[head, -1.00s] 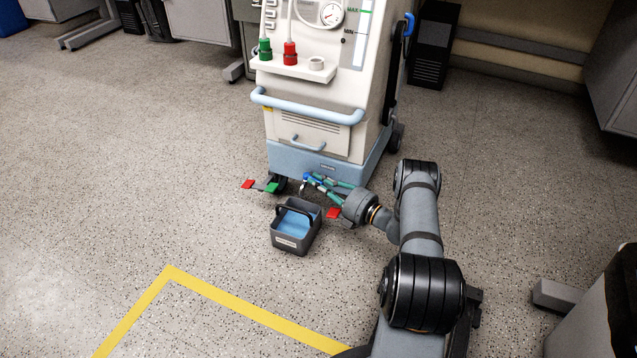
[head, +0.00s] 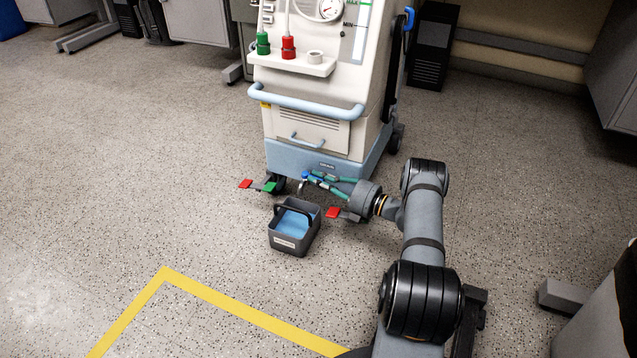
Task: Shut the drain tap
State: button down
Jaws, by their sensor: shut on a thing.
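The drain tap (head: 305,176) is a small fitting with a blue handle and a pale, downturned spout, low on the front of the white and blue machine (head: 310,158). My gripper (head: 312,179) reaches it from the right, with its green-marked fingers shut on the blue handle. The fingers cover part of the handle, and its exact angle is too small to tell. A dark grey bucket (head: 274,240) with blue contents stands on the floor below and slightly left of the tap.
Yellow floor tape (head: 230,308) runs in front. The floor at left is clear.

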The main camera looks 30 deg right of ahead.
jog(key=c, duration=1.8)
grip_release()
jog(key=v, duration=1.2)
jog(key=shift+c, duration=0.2)
